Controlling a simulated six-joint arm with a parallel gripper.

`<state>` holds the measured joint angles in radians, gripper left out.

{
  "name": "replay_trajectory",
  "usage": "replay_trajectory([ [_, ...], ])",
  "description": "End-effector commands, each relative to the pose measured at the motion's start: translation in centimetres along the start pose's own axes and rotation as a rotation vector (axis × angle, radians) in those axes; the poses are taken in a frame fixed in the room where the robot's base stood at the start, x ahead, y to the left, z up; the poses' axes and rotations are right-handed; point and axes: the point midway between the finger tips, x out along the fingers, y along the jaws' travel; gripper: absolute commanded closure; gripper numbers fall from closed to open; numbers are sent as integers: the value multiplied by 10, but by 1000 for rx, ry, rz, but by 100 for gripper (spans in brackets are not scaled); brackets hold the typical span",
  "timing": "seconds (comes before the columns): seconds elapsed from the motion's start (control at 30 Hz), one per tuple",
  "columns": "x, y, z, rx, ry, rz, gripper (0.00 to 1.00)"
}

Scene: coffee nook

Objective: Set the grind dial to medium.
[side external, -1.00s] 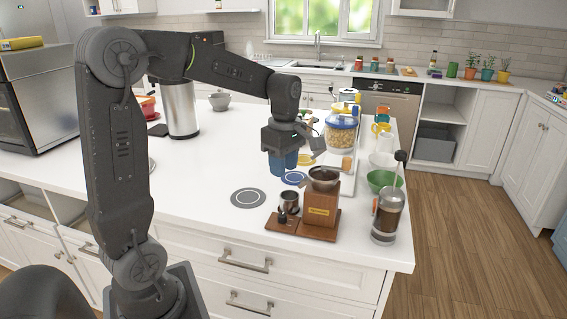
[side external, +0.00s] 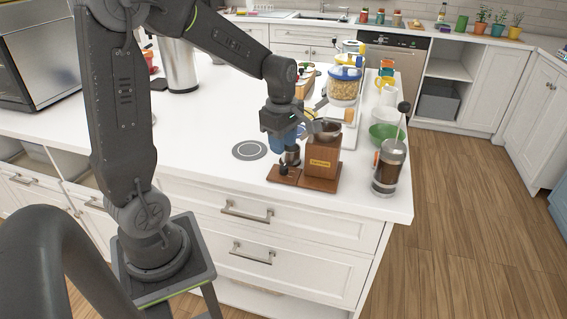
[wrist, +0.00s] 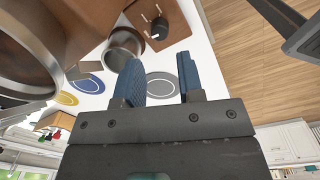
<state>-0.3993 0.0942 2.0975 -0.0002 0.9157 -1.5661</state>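The hand grinder (side external: 322,160) is a wooden box with a metal hopper on a wooden base, near the counter's front edge. Its grind dial is a small black knob (wrist: 159,28) on the base, with white marks around it; I cannot tell its setting. The dial also shows low on the base in the side view (side external: 285,170). A metal cup (wrist: 122,47) stands beside the dial. My gripper (wrist: 160,60) has two blue fingers, open with nothing between them. In the side view my gripper (side external: 281,145) hangs just above and behind the cup and dial, apart from the dial.
A French press (side external: 389,168) stands right of the grinder, close to the counter corner. A green bowl (side external: 383,131) and a food jar (side external: 344,88) are behind. A grey round mat (side external: 249,150) lies to the left, with clear counter around it.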

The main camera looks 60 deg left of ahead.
Motion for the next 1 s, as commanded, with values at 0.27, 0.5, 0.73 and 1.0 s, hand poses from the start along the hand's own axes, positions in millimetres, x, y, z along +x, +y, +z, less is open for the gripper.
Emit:
replay_trajectory([
  [0.27, 52, -1, 0, 0, 0, -4, 65],
  [0.5, 70, 0, 0, 0, 0, 1, 65],
  [0.73, 71, 0, 0, 0, 0, 2, 65],
  [1.0, 71, 0, 0, 0, 0, 2, 85],
])
